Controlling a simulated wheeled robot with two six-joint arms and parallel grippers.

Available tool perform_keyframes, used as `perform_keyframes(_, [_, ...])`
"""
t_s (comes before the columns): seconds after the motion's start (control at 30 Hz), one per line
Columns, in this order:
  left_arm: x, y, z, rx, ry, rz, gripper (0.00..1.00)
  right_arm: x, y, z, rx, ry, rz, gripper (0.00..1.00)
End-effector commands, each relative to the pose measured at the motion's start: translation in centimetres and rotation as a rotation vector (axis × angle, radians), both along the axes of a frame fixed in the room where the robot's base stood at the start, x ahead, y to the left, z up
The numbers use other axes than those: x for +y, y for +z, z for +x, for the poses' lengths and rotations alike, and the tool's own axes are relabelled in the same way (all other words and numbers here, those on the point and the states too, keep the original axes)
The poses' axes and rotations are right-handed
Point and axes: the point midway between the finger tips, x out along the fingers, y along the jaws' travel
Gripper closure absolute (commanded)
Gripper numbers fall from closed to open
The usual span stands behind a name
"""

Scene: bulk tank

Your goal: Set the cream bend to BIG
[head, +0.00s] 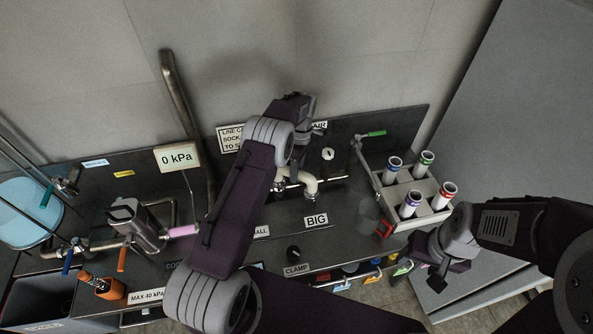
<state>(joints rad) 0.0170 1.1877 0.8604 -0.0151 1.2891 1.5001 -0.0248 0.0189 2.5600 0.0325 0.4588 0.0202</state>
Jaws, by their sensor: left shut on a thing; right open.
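The cream bend (309,182) is a short curved pipe on the dark panel in the middle of the head view. Its left part is hidden behind my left gripper. Its open end points down towards the white BIG label (316,221). A second label (262,231), ending in "ALL", lies to the left, partly covered by my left arm. My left gripper (292,172) reaches down from above and is shut on the cream bend. My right gripper (437,283) is open and empty at the lower right, apart from the bend.
A rack (437,209) of several capped tubes stands at the right. A clear cup (368,217) stands left of it. A black knob (293,253) sits above the CLAMP label (297,270). A 0 kPa display (178,157) and a metal pump (135,222) are at the left.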

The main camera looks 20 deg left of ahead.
Motion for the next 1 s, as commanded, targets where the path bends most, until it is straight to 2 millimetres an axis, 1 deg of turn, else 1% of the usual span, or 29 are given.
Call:
perform_keyframes(0.03, [-0.1,-0.3,-0.2,0.007,0.001,-0.003,1.0,0.0,-0.1,0.0,0.0,0.0,0.0,0.39])
perform_keyframes(0.07, [-0.1,-0.3,-0.2,0.007,0.001,-0.003,0.63,0.0,-0.1,0.0,0.0,0.0,0.0,0.39])
perform_keyframes(0.1, [-0.1,-0.3,-0.2,0.008,0.001,-0.002,0.52,0.0,-0.1,0.0,0.0,0.0,0.0,0.39])
perform_keyframes(0.13, [-0.1,-0.3,-0.2,0.007,0.0,-0.002,0.44,0.0,-0.1,0.0,0.0,0.0,0.0,0.39])
perform_keyframes(0.43, [0.0,0.0,0.0,0.002,-0.001,0.0,0.44,0.0,0.0,0.0,0.0,0.0,0.0,0.39])
perform_keyframes(0.53, [0.0,0.7,0.2,-0.001,-0.001,0.0,0.44,0.0,-0.2,0.0,0.0,0.0,0.0,0.39])
perform_keyframes(0.67, [-0.1,3.1,0.7,-0.003,-0.001,0.0,0.44,0.0,-0.7,0.0,0.0,0.0,0.0,0.39])
perform_keyframes(0.7, [-0.1,4.1,1.0,-0.003,-0.001,0.0,0.44,0.0,-0.6,0.0,0.0,0.0,0.0,0.39])
perform_keyframes(0.77, [-0.1,5.6,1.3,-0.003,-0.001,0.0,0.44,0.0,-0.6,0.0,0.0,0.0,0.0,0.39])
perform_keyframes(0.8, [-0.1,6.5,1.4,-0.001,-0.001,0.0,0.44,0.0,-0.3,0.0,0.0,0.0,0.0,0.39])
perform_keyframes(0.9, [-0.2,7.7,1.6,0.001,-0.001,0.0,0.44,0.0,0.3,0.0,0.0,0.0,0.0,0.39])
perform_keyframes(1.0, [-0.2,8.5,1.7,0.003,-0.001,0.0,0.44,0.0,0.4,0.0,0.0,0.0,0.0,0.39])
